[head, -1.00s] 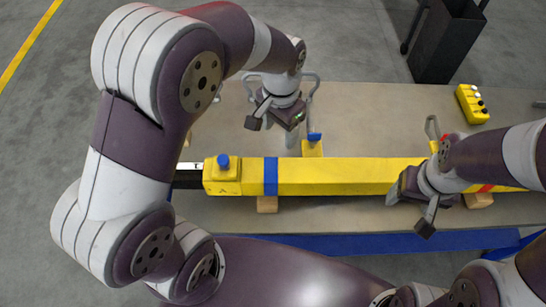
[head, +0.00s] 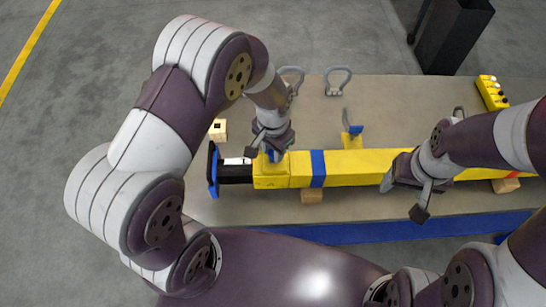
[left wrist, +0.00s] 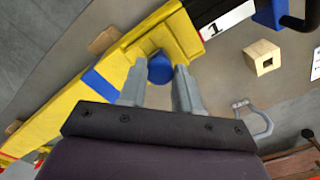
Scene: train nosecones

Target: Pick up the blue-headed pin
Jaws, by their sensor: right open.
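The blue-headed pin (left wrist: 161,68) stands in the yellow block at the left end of the long yellow beam (head: 370,165). In the head view the pin is mostly hidden by my left gripper (head: 267,152), which is over that block. In the left wrist view the two fingers of my left gripper (left wrist: 160,80) are apart, with the blue head between their tips. I cannot tell whether they touch it. My right gripper (head: 403,198) is open by the beam's right part, with no pin seen in it.
A black end piece with a white label (head: 236,162) joins the beam's left end. A small wooden block (head: 218,130) and a grey handle (head: 338,82) lie behind. A yellow button box (head: 492,92) is at the back right. A yellow-and-blue part (head: 354,132) stands behind the beam.

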